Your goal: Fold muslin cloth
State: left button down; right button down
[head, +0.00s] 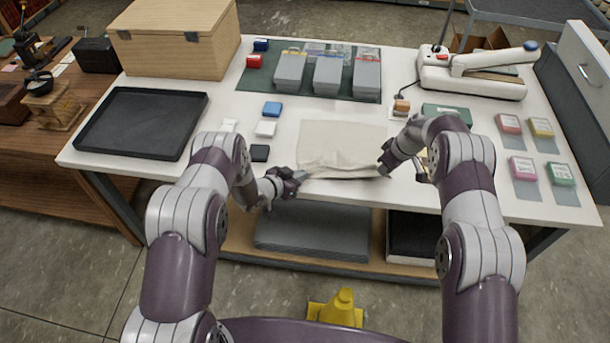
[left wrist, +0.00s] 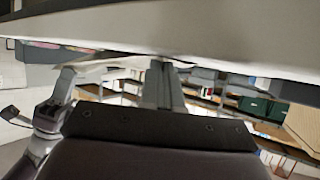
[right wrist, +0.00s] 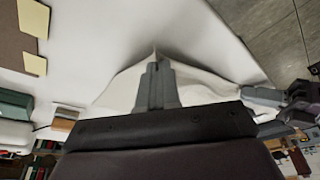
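The cream muslin cloth (head: 342,138) lies on the white table, its far part flat. Its near edge is bunched in creases between my two grippers. My left gripper (head: 301,174) is at the cloth's near left corner, fingers together on the edge; its fingers (left wrist: 162,85) also look closed in the left wrist view. My right gripper (head: 383,170) is at the near right corner. In the right wrist view the right fingers (right wrist: 157,80) are shut on the cloth (right wrist: 195,85), which rises to a peak at the tips.
A black tray (head: 143,122) and wooden box (head: 178,38) stand at left. Small blue (head: 272,109), white (head: 265,128) and black (head: 259,152) blocks lie left of the cloth. A green mat with grey boxes (head: 328,72) is behind. A white press (head: 475,75) and colored boxes (head: 509,123) are at right.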

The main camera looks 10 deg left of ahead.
pick_arm(q)
jog(key=shift+s+f, duration=0.1)
jog(key=shift+s, duration=0.05)
notch_tip(320, 180, up, 5)
jog(key=shift+f, duration=0.1)
pick_arm(e)
jog(key=shift+w, duration=0.1)
